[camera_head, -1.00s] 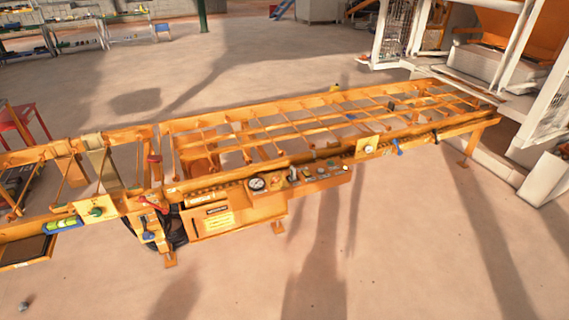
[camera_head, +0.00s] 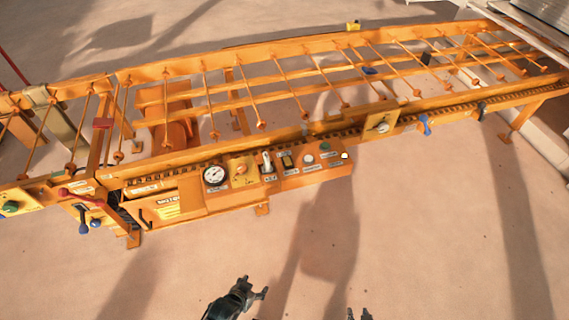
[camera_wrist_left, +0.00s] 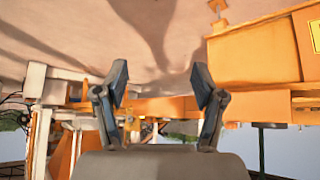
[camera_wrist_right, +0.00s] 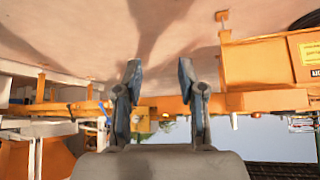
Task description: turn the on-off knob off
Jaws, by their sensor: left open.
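The control panel (camera_head: 280,180) runs along the front of the orange roller conveyor. It carries a round white gauge (camera_head: 215,175), an orange-red knob on a yellow plate (camera_head: 240,169), two small switches (camera_head: 267,161) and several buttons. The labels are too small to read, so I cannot tell which control is the on-off knob or how it is set. My left gripper (camera_head: 255,287) is open and empty, low in front of the panel and apart from it. My right gripper (camera_head: 359,314) barely shows at the bottom edge; the right wrist view shows its fingers (camera_wrist_right: 159,82) apart and empty.
The conveyor (camera_head: 340,75) crosses the whole head view. A red-handled lever (camera_head: 85,199) stands at its left, and a yellow plate with a dial (camera_head: 382,125) is right of the panel. The floor (camera_head: 430,240) in front is clear.

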